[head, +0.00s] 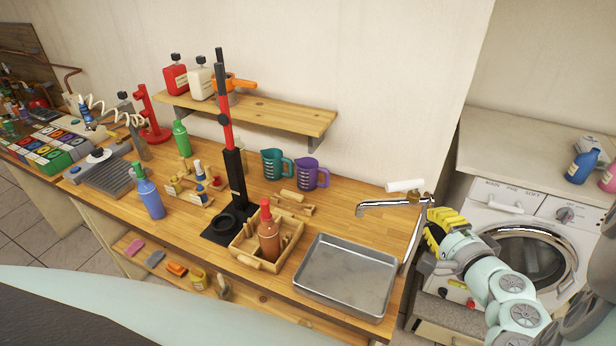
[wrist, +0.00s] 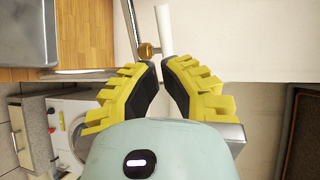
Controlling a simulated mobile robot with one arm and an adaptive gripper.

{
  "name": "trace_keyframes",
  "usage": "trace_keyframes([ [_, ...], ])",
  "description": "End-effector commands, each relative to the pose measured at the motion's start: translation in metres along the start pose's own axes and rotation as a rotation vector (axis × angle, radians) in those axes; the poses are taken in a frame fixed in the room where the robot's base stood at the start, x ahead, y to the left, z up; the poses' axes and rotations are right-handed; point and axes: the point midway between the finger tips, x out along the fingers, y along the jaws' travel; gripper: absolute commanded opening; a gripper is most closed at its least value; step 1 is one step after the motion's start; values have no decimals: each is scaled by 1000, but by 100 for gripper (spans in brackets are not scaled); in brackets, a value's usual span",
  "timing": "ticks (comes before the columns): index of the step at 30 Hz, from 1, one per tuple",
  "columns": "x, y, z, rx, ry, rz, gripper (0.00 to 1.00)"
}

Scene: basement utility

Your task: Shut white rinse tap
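The tap has a chrome spout (head: 385,206) reaching left over the metal tray and a white lever handle (head: 405,185) on top, lying roughly along the spout. In the wrist view the white handle (wrist: 164,28) and the chrome spout (wrist: 132,25) show beyond my fingertips, with a brass-coloured round part (wrist: 148,49) beside them. My gripper (head: 432,222) is just right of and below the tap body.
A shallow metal tray (head: 346,305) sits on the wooden counter left of the tap. A wooden crate (head: 246,249) with a brown bottle stands further left. A washing machine (head: 510,206) is behind my arm at right. The wall behind the tap is bare.

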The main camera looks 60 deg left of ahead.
Motion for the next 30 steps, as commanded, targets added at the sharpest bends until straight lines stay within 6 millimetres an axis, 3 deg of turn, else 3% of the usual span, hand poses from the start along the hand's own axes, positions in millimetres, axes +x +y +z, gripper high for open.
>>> trace_keyframes([
  [18,66,-2,4,0,-10,4,0],
  [30,97,-1,2,-2,-6,1,0],
])
